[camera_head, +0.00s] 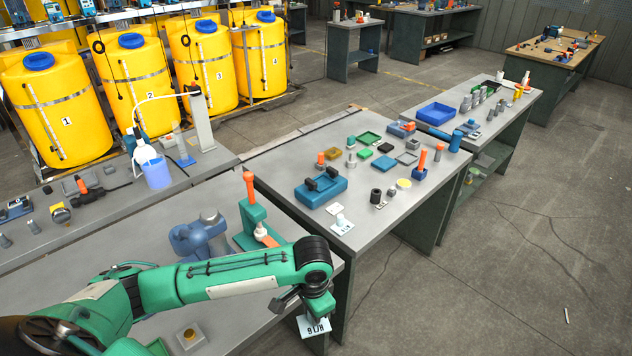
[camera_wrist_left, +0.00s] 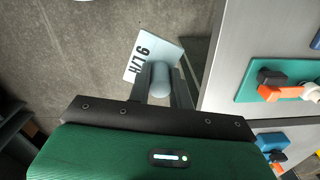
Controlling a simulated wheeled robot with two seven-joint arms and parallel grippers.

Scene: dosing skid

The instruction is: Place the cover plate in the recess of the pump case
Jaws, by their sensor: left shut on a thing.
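My left gripper (camera_head: 310,314) is shut on the grey knob (camera_wrist_left: 160,78) of a light plate marked "9 L/H" (camera_head: 314,327). It holds the plate out past the right edge of the near bench, over the floor; the plate also shows in the left wrist view (camera_wrist_left: 152,56). A similar white plate with a knob (camera_head: 342,225) lies on the middle table. A blue case with two black knobs (camera_head: 323,189) lies behind it, well away from my gripper. I cannot tell for sure whether it is the pump case. My right gripper is out of view.
A green clamp stand with orange handle (camera_head: 250,218) and a blue-grey pump-like body (camera_head: 200,236) stand on the near bench (camera_head: 130,232). Several small parts and trays crowd the middle table (camera_head: 285,170). A blue bin (camera_head: 436,113) is farther right.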

